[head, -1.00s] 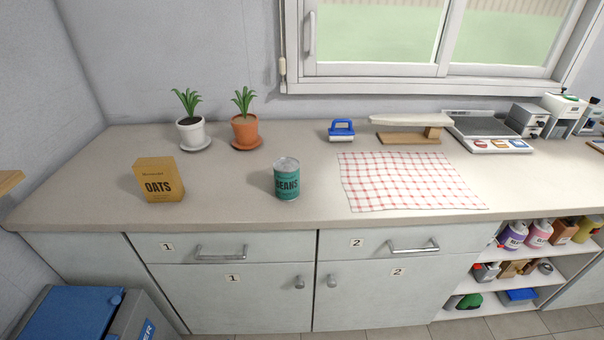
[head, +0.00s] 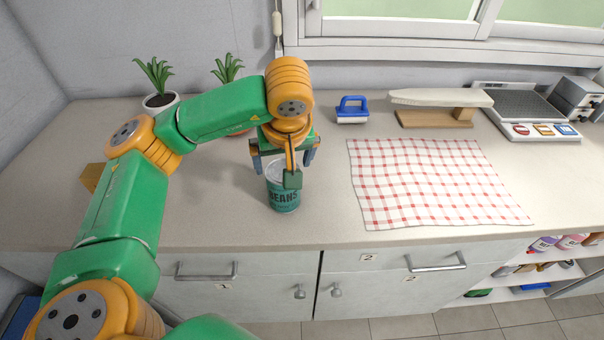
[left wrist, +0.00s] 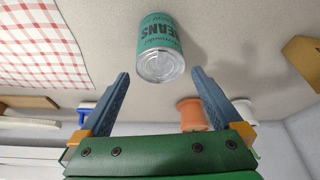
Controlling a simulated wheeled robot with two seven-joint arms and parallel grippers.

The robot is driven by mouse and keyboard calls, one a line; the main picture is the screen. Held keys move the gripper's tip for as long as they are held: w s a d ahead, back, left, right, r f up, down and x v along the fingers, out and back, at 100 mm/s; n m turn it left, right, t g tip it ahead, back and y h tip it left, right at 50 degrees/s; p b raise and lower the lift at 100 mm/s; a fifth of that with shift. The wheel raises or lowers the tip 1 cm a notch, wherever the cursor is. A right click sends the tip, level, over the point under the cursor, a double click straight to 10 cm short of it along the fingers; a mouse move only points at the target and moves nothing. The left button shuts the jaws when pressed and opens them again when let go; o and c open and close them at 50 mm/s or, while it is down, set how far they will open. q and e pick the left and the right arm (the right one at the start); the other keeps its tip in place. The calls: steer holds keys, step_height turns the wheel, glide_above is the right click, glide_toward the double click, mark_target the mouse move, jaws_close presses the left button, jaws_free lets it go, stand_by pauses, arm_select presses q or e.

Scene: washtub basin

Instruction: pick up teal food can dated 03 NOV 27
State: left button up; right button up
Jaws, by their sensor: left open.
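The teal can labelled BEANS (head: 284,198) stands upright on the counter, left of the checked cloth. I see no contact. My right gripper is not in view.
The red-checked cloth (head: 428,184) lies to the right. An oats box (left wrist: 303,60) and two potted plants (head: 157,84) are to the left, partly hidden by my arm.

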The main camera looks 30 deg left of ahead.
arm_select(q)
step_height(320, 180, down, 3)
steer(key=shift+s+a+r+p, duration=0.1)
steer(key=shift+a+p, duration=0.05)
steer(key=shift+p, duration=0.55)
steer(key=x, duration=0.2)
steer(key=p+x, duration=0.1)
steer(key=x, duration=0.1)
steer(key=p+x, duration=0.1)
steer(key=x, duration=0.1)
steer(key=shift+w+a, duration=0.2)
steer(key=shift+w, duration=0.2)
steer(key=shift+f, duration=0.35)
jaws_close()
